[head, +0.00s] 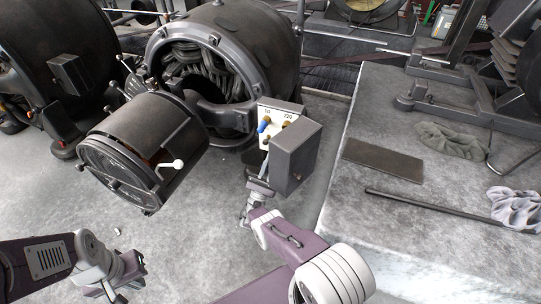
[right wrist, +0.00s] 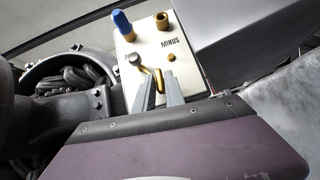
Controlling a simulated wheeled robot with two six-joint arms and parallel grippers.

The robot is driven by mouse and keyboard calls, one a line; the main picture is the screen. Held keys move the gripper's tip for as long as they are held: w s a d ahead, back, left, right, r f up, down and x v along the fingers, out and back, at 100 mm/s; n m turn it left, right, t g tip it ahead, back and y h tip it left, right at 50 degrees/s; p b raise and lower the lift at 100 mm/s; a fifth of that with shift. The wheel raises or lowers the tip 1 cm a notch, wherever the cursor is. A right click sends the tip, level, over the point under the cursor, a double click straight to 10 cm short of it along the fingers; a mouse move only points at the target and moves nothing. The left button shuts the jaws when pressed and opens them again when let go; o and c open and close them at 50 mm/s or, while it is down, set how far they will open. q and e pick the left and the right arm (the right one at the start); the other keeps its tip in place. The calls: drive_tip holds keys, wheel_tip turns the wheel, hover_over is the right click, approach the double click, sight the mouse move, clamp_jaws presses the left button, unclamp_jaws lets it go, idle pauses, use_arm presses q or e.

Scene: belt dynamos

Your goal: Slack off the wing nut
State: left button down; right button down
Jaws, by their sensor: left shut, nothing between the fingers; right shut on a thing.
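A white terminal panel (head: 273,120) stands on the front of the middle dynamo, and it fills the top of the right wrist view (right wrist: 148,48). It carries a blue-capped terminal (right wrist: 122,22), a brass post (right wrist: 162,20) and the word MINUS. My right gripper (right wrist: 158,92) is at the panel's lower part, its fingers shut on a brass piece (right wrist: 158,78) that looks like the wing nut; its shape is mostly hidden between them. In the head view the right gripper (head: 264,172) is partly hidden by a grey box. My left gripper (head: 118,296) is shut and empty, low at the left.
The grey box (head: 295,157) stands close right of the right gripper. A dark drum with a white-knobbed lever (head: 172,164) stands left of it. A stone ledge at right holds a brown mat (head: 383,159), a dark rod (head: 440,207) and cloths (head: 515,207). The floor between the arms is mostly clear.

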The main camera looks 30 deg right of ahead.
use_arm(q)
drive_tip(key=shift+r+p, duration=1.1)
drive_tip(key=shift+r, duration=0.3)
use_arm(e)
drive_tip(key=shift+s+d+n+t+y, duration=0.1)
drive_tip(key=shift+n+t+y, duration=1)
drive_tip(key=shift+n, duration=0.55)
drive_tip(key=shift+n+t+y, duration=1)
drive_tip(key=shift+n+t, duration=0.2)
drive_tip(key=shift+n, duration=0.45)
drive_tip(key=c, duration=1.4)
unclamp_jaws()
